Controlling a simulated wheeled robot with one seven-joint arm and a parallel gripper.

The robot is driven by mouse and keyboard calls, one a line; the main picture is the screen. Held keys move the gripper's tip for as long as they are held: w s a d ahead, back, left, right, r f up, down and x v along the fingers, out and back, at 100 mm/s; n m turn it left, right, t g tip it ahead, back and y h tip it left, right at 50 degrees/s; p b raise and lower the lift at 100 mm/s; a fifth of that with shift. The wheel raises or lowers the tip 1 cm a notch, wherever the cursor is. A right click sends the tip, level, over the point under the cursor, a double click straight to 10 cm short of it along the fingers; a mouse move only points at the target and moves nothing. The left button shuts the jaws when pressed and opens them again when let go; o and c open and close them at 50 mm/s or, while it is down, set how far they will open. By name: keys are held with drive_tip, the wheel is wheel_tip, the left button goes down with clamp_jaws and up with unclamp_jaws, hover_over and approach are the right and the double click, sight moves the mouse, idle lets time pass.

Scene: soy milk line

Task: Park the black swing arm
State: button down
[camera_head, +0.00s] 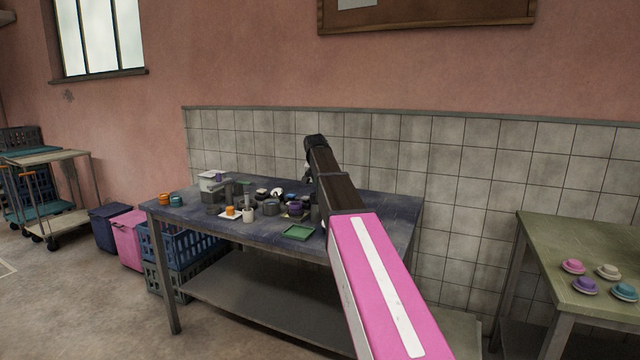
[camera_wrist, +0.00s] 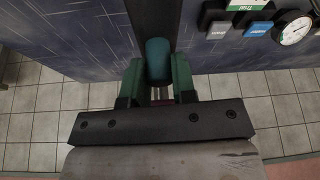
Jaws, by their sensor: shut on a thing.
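In the wrist view my gripper (camera_wrist: 158,88) has its green fingers closed on a rounded teal handle (camera_wrist: 158,58). A dark bar (camera_wrist: 155,16) runs from behind this handle to the top edge; it looks like the black swing arm, but its far end and pivot are out of view. In the head view my pink and black arm reaches over the dark worktable (camera_head: 180,213). My gripper and whatever it holds are hidden there behind my arm.
A round gauge (camera_wrist: 293,28) and a blue label block (camera_wrist: 258,30) are at the wrist view's upper right. Several small items crowd the worktable, with a green tray (camera_head: 298,232) near its front edge. A green table (camera_head: 560,235) with coloured lids stands right.

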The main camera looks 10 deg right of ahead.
drive_tip(key=c, duration=0.9)
unclamp_jaws()
drive_tip(key=shift+c, duration=0.2)
drive_tip(key=v, duration=1)
drive_tip(key=shift+s+r, duration=0.25)
drive_tip(key=shift+r, duration=0.1)
drive_tip(key=shift+a, duration=0.1)
